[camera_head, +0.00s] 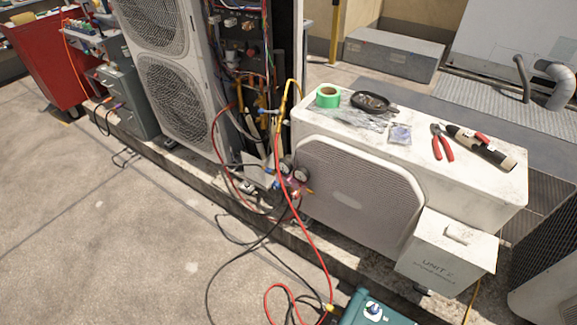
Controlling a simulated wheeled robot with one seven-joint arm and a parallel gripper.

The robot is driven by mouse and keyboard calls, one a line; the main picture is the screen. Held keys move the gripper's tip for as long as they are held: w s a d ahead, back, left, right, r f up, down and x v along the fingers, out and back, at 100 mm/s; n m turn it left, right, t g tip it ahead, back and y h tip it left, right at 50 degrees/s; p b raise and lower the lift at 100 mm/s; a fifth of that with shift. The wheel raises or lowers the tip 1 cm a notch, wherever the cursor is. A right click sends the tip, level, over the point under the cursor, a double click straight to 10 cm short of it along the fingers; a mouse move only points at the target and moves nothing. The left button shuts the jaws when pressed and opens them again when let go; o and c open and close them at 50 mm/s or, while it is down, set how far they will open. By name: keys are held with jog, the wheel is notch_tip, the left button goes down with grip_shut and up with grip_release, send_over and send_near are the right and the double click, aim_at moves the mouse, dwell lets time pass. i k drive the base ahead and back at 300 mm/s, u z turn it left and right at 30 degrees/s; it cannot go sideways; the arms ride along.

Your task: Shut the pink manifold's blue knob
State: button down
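A small gauge manifold (291,187) hangs at the left end of the cream condenser, at the gap beside the open tall unit. Its body looks pinkish, and two round dark-faced gauges (301,174) sit at its top. Red, yellow and dark hoses run around it. A small bluish spot (276,184) at its left side may be the blue knob, but it is too small to tell, and its setting cannot be read. My gripper is not in view.
The cream condenser (480,190) carries green tape (328,96), red-handled pliers (442,142) and other items. A teal case (365,312) stands at the bottom edge. Hoses cross the concrete (110,240), which is otherwise open at left. A red cabinet (45,60) stands at far left.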

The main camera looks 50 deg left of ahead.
aim_at(276, 185)
jog(key=u, duration=0.55)
jog(key=k, duration=1.3)
jog(key=u, duration=1.15)
jog(key=i, duration=1.3)
jog(key=z, duration=1)
